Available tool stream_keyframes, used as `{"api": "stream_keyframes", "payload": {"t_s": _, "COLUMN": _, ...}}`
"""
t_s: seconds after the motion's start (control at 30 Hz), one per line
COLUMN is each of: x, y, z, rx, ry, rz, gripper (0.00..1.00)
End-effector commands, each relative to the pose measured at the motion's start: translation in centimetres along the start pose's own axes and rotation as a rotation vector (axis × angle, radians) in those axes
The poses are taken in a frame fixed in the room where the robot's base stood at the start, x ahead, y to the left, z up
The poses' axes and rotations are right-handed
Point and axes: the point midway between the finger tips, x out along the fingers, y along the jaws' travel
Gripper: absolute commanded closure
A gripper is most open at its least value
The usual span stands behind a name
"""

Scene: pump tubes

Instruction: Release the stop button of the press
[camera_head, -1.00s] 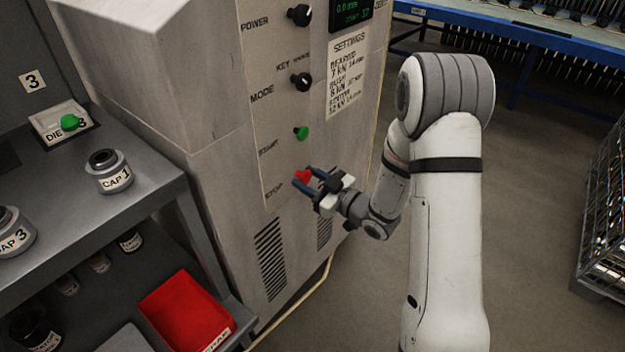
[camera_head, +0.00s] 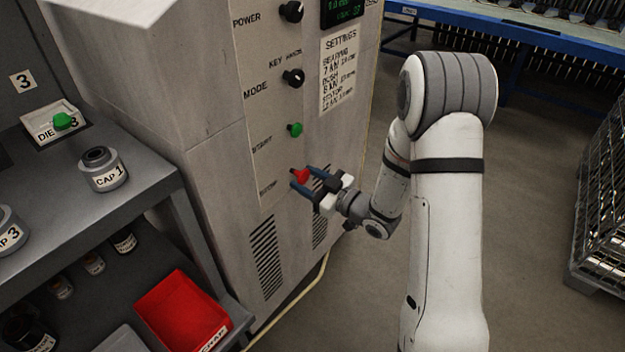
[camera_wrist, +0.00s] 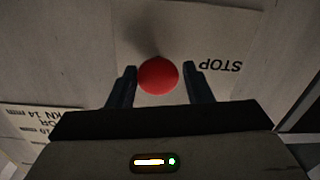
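The red stop button (camera_head: 299,175) sits low on the press's front panel (camera_head: 262,140), below the green start button (camera_head: 295,130). In the wrist view the red button (camera_wrist: 158,76) shows as a round head beside the upside-down STOP label. My gripper (camera_head: 303,178) is at the button with its blue fingers apart, one on each side. How far the button is pushed in is not clear.
Black POWER (camera_head: 291,12) and MODE (camera_head: 293,77) knobs sit above on the panel. A grey shelf (camera_head: 150,185) with caps and a red bin (camera_head: 180,312) stands left. A wire cage (camera_head: 603,210) stands right. The floor between is clear.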

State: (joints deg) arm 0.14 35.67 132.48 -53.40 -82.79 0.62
Motion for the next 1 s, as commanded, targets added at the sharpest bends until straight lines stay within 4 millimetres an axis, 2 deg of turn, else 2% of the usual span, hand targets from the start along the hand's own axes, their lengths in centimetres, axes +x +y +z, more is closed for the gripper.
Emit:
{"api": "stream_keyframes", "payload": {"t_s": 0.13, "x": -0.1, "y": 0.1, "z": 0.0, "rx": -0.001, "ry": 0.0, "rz": 0.003, "gripper": 0.42}}
{"api": "stream_keyframes", "payload": {"t_s": 0.43, "x": -0.5, "y": 0.2, "z": 0.0, "rx": -0.001, "ry": 0.0, "rz": 0.005, "gripper": 0.42}}
{"api": "stream_keyframes", "payload": {"t_s": 0.8, "x": -6.3, "y": 0.2, "z": -0.1, "rx": 0.001, "ry": -0.001, "rz": 0.008, "gripper": 0.42}}
{"api": "stream_keyframes", "payload": {"t_s": 1.0, "x": -7.9, "y": 0.1, "z": 0.0, "rx": -0.001, "ry": -0.001, "rz": 0.006, "gripper": 0.42}}
